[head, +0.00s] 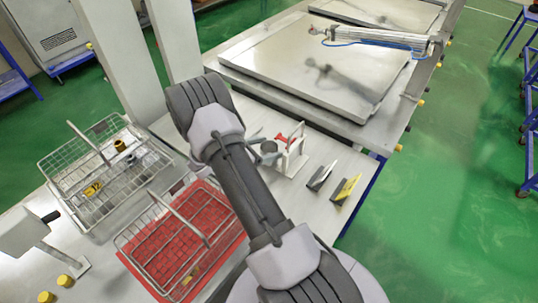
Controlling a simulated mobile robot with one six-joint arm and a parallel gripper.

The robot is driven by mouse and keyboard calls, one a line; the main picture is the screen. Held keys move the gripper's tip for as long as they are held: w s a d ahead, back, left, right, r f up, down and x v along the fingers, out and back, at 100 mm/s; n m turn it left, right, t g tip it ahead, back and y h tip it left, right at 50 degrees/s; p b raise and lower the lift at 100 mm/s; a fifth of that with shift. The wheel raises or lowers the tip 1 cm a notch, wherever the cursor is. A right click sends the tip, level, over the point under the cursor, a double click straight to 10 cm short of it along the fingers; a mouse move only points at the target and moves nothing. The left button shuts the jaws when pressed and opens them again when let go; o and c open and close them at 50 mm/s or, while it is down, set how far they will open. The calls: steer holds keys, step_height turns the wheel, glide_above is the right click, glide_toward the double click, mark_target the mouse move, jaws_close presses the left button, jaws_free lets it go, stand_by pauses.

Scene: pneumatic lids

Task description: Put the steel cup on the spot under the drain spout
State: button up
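My gripper (262,147) is at the middle of the table, partly hidden behind my own arm, with its blue-grey fingers pointing right. A small round grey thing (269,146) shows at the fingertips; it may be the steel cup, but it is too small to be sure. I cannot tell whether the fingers touch it or close on it. Just to its right stands a white upright fixture (291,158) with a red part (287,138) on it. A drain spout and the spot under it cannot be made out clearly.
A wire basket (75,170) with yellow and black parts stands at the left. A second wire basket (150,247) sits on a red mat. Two small wedge-shaped signs, grey (320,177) and yellow (346,188), stand right of the fixture. A large steel lid (290,60) lies behind.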

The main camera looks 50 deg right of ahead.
steer(key=c, duration=1.3)
